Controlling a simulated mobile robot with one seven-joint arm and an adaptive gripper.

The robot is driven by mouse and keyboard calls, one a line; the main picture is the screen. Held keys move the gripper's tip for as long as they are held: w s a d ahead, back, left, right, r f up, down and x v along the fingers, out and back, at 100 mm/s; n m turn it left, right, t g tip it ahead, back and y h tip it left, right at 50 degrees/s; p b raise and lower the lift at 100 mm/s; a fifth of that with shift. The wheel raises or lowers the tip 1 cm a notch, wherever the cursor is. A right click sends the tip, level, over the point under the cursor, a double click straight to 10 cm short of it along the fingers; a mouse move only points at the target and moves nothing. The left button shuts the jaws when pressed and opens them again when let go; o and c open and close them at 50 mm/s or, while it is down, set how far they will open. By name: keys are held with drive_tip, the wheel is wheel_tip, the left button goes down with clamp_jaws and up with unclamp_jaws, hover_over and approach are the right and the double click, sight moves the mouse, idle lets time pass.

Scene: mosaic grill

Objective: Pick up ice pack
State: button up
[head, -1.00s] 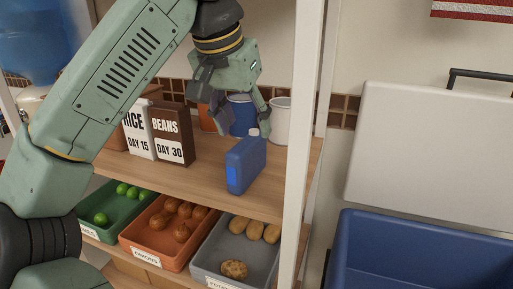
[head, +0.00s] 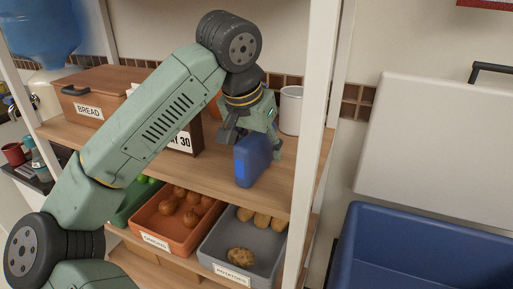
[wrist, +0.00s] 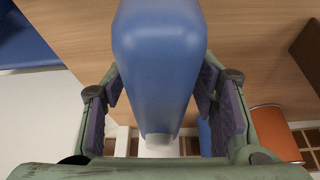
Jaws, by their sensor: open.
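The ice pack (head: 252,160) is a blue flat block standing upright on the wooden shelf, near its front edge. In the wrist view the ice pack (wrist: 160,65) fills the middle, with its pale cap toward the bottom of the picture. My gripper (head: 253,140) has come down over the ice pack from above. Its fingers (wrist: 160,105) stand on both sides of the ice pack, open, with a visible gap on each side. The ice pack's top is partly hidden behind the gripper in the head view.
A white canister (head: 290,110) stands behind the gripper. A bread box (head: 90,98) and a dark box marked "DAY 30" stand to the left. A white post (head: 315,150) rises close on the right. Bins of onions (head: 165,228) and potatoes (head: 222,250) sit below. An open blue cooler (head: 425,245) is at right.

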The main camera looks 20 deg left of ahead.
drive_tip(key=shift+w+f, duration=0.1)
drive_tip(key=shift+f, duration=0.15)
drive_tip(key=shift+f+b, duration=0.25)
drive_tip(key=shift+b, duration=0.1)
idle(0.3)
drive_tip(key=shift+c, duration=0.2)
clamp_jaws()
idle(0.6)
